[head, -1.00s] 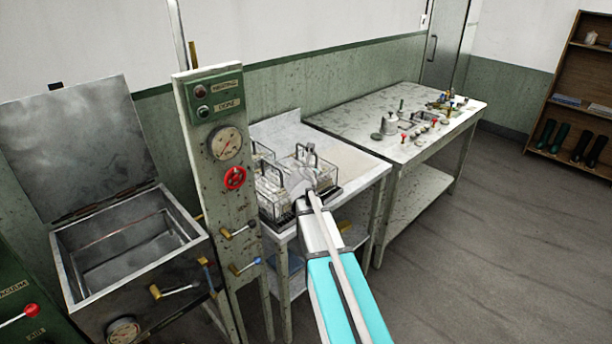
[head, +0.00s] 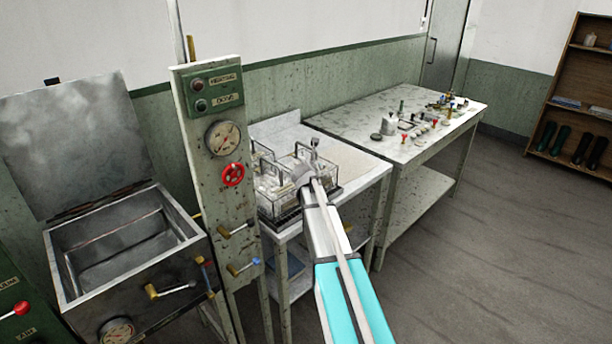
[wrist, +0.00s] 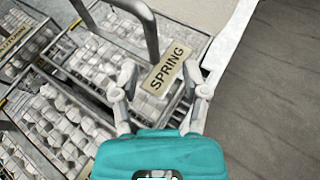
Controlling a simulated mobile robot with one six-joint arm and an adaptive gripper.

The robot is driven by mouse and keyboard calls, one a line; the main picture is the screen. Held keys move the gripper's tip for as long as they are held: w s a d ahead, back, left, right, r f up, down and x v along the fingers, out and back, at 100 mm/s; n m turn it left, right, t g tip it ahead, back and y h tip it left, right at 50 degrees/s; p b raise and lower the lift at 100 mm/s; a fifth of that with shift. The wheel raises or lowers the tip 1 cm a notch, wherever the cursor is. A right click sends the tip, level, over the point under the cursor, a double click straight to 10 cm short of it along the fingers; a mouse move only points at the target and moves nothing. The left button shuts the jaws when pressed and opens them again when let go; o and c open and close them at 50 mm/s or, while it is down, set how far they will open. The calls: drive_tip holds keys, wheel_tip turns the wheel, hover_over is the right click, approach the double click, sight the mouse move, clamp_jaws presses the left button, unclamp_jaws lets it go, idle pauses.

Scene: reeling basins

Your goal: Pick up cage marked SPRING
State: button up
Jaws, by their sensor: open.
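The cage marked SPRING (wrist: 92,52) is a wire basket of whitish lumps with a tall grey bar handle (wrist: 150,28). Its tan SPRING plate (wrist: 167,68) faces up in the wrist view. My gripper (wrist: 160,82) is open and empty, its fingers on either side of the plate in that picture. I cannot tell whether they touch the cage. In the head view, my gripper (head: 303,175) is over the front of the cages and hides part of them. The cage's handle (head: 314,146) shows just behind it.
Other cages stand close on the left, one with a partly readable plate (wrist: 12,42). The cages' table (head: 350,165) has bare top to the right. A control post (head: 222,190) and open basin (head: 125,245) stand left. A cluttered table (head: 350,120) is beyond.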

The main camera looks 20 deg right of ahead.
drive_tip(key=b+x, duration=0.1)
drive_tip(key=x, duration=0.3)
drive_tip(key=shift+w+a+b, duration=0.25)
drive_tip(key=shift+a+b, duration=0.05)
drive_tip(key=shift+b, duration=0.05)
drive_tip(key=shift+w+d+f, duration=0.25)
drive_tip(key=shift+w+d, duration=0.1)
drive_tip(key=shift+w, duration=0.1)
clamp_jaws()
idle(0.3)
